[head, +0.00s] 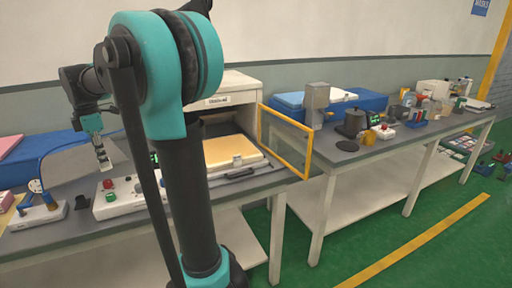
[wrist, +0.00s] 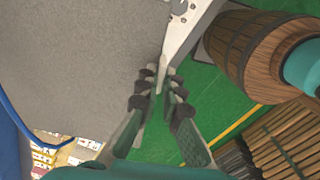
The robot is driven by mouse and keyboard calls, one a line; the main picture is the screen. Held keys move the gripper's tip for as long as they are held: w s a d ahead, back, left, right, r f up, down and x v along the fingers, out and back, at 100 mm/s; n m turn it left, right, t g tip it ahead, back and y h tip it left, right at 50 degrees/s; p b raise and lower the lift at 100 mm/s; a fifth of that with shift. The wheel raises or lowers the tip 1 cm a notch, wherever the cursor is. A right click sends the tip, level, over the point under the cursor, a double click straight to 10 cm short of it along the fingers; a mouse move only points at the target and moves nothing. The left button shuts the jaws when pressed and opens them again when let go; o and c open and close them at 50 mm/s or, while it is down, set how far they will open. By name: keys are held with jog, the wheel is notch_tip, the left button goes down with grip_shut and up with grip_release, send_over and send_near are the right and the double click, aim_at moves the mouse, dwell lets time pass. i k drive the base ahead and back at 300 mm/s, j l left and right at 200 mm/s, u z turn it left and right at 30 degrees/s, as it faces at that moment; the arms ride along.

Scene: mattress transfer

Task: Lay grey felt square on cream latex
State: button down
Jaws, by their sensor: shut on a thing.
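The cream latex (head: 225,153) is a pale yellow slab lying flat in the white box-like station at the middle of the bench, partly hidden by my arm. My gripper (head: 104,165) is left of it, above the bench. It is shut on the grey felt square (head: 70,163), which shows as a curved grey sheet beside the fingers. In the wrist view my gripper (wrist: 161,78) has its fingertips close together at the edge of the felt (wrist: 80,60), a broad grey surface filling the upper left.
A yellow-edged frame (head: 284,140) stands at the station's right side. A control box with buttons (head: 125,195) and a small device (head: 38,210) stand on the bench at left. A blue block (head: 50,150) lies behind. A wooden barrel (wrist: 240,50) shows in the wrist view.

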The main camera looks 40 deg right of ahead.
aim_at(226, 148)
jog(key=k+l+z, duration=0.1)
jog(key=l, duration=0.3)
jog(key=k+l+z, duration=0.1)
jog(key=l, duration=0.3)
jog(key=k+l+z, duration=0.1)
jog(key=l, duration=0.3)
jog(key=i+l+z, duration=0.1)
jog(key=z, duration=0.25)
